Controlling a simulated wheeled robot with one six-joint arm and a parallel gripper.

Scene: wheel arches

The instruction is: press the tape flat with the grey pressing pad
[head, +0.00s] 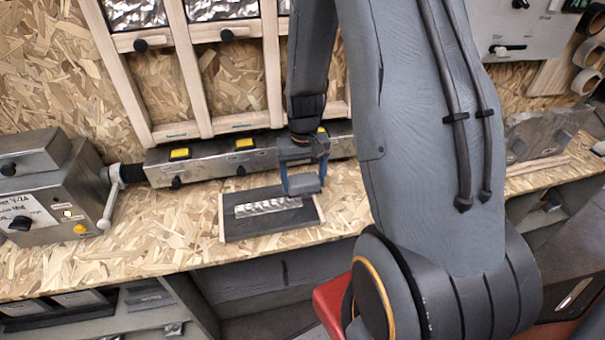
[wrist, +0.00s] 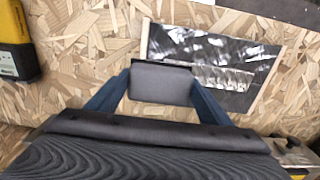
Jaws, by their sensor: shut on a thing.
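The grey pressing pad (head: 304,183) is held between the blue fingers of my gripper (head: 301,172), which is shut on it. In the wrist view the pad (wrist: 160,84) sits between my fingertips (wrist: 160,88). The tape (head: 268,207) is a shiny, crinkled silver strip lying along a dark board (head: 270,224) with pale wooden side strips. In the wrist view the tape (wrist: 222,76) looks wrinkled, and the pad overlaps its left end in the picture. In the head view the pad is at the tape's right end; I cannot tell whether it touches.
A grey metal box (head: 45,190) with knobs and a lever stands at the left. A long grey rail with yellow buttons (head: 243,144) runs behind the board. The chipboard bench top (head: 150,235) is clear left of the board.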

